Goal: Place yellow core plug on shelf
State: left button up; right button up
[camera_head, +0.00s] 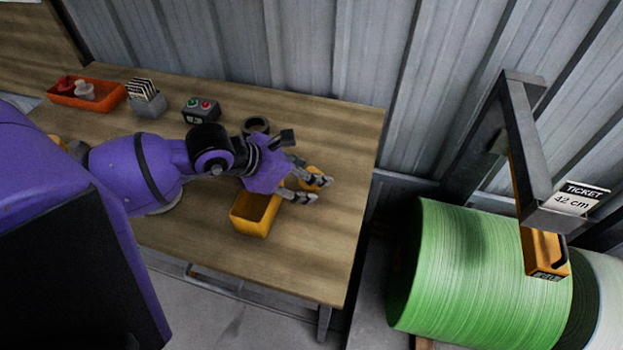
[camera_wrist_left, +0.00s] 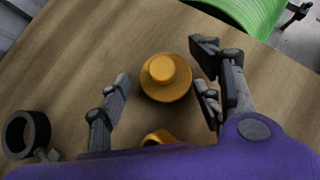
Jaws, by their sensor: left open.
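The yellow core plug (camera_wrist_left: 165,78) is a round flanged disc with a raised knob, on the wooden table in the left wrist view. In the head view the core plug (camera_head: 316,178) is partly hidden by my left gripper. My left gripper (camera_head: 312,190) is open, its fingers on either side of the plug; it also shows in the left wrist view (camera_wrist_left: 160,95). The fingers appear apart from the plug. I cannot make out a shelf for certain. My right gripper is not in view.
A yellow open bin (camera_head: 256,214) stands close beside my left gripper. A dark ring (camera_head: 257,125), a button box (camera_head: 201,110), a card holder (camera_head: 147,100) and an orange tray (camera_head: 87,94) are along the back.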

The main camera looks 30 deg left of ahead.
pick_arm(q)
jog(key=shift+w+d+f, duration=0.1)
jog(key=c, duration=1.1)
jog(key=shift+c, duration=0.7)
